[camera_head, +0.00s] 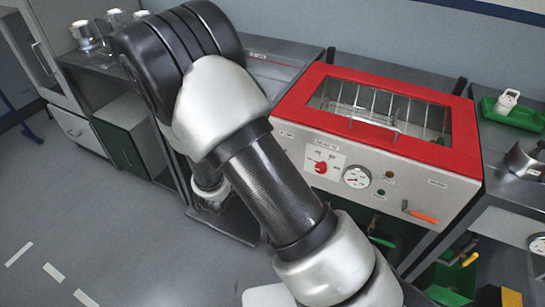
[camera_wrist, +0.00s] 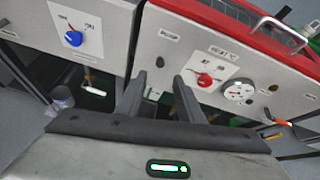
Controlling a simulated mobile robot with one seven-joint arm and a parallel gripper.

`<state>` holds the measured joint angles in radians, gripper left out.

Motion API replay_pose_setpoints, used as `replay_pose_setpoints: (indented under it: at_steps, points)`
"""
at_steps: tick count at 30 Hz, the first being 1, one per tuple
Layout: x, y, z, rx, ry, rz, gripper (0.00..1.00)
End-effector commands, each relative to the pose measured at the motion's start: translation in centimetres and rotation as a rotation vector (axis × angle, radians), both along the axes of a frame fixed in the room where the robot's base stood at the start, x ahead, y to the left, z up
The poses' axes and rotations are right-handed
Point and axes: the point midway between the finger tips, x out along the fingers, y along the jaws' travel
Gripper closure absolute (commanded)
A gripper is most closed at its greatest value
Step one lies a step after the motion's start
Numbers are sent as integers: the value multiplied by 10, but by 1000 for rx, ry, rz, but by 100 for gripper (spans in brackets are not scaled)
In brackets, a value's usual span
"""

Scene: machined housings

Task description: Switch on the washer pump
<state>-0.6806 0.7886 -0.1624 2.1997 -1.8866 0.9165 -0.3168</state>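The washer (camera_head: 452,190) is a grey housing with a red-rimmed, glazed top. Its front panel carries a red rotary knob (camera_head: 320,167) on a white label plate, a round gauge (camera_head: 356,177) and an orange-handled lever (camera_head: 420,213). The wrist view shows the red knob (camera_wrist: 204,80) just right of my gripper's right finger, and the gauge (camera_wrist: 238,92). A small dark oval control (camera_wrist: 163,57) sits under a small label, beyond the gap between the fingers; I cannot read the label surely. My gripper (camera_wrist: 159,77) is open and empty, its fingers apart. The head view hides it behind my arm.
A neighbouring panel with a blue knob (camera_wrist: 73,38) stands left of the washer. A green tray (camera_head: 518,114) with a white item lies on the right bench. Metal cups (camera_head: 84,34) stand at the back left. The floor at left is clear.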

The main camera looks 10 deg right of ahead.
Motion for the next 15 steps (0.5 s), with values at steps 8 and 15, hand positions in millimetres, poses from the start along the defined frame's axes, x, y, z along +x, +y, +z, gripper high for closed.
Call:
replay_pose_setpoints:
  at_steps: [8, 15]
  points:
    - [-28, 20, 19, 0, 0, 1, 66]
    - [-32, 22, 21, -1, 1, 0, 66]
